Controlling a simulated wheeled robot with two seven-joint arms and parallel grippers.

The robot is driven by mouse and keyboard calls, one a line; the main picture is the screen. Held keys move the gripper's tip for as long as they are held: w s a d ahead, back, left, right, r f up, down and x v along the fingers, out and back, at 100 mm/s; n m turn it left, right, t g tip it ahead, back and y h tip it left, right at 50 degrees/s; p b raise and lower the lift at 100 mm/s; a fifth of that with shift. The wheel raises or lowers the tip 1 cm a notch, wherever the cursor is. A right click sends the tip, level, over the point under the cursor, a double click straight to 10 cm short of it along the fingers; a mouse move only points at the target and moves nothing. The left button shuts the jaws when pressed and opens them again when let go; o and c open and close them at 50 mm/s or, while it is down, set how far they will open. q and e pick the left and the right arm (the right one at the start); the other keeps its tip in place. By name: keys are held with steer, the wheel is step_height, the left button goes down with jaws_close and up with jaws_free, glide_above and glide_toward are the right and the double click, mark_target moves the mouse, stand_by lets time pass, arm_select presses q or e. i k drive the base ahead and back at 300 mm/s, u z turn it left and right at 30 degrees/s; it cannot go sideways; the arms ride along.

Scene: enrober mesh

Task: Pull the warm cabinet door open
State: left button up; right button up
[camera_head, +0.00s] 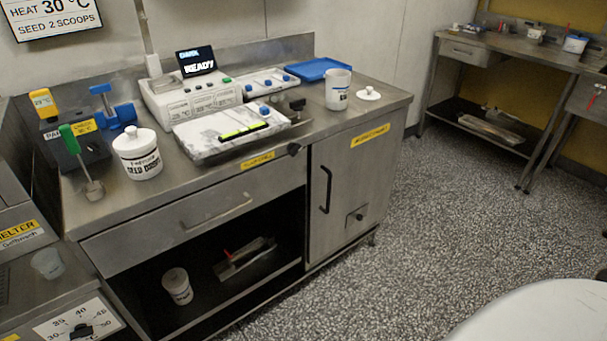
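The warm cabinet door (346,193) is a grey steel panel at the right end of the steel bench. It looks shut, flush with the bench front. A yellow label (370,136) sits at its top, too small to read surely. A black vertical bar handle (325,190) is on its left side. A small plate with a dark knob (356,216) is low on the door. Neither of my grippers shows in the head view.
The bench top (392,95) carries a white machine, a blue tray (318,68), a white canister (338,90) and a lidded seed drops jar (138,155). An open shelf lies left of the door. Speckled floor (440,200) is clear before the door. A white rounded surface (550,312) fills the lower right corner.

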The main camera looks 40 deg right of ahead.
mark_target(349, 169)
steer(key=z, duration=0.45)
steer(key=i, duration=0.9)
steer(key=z, duration=0.75)
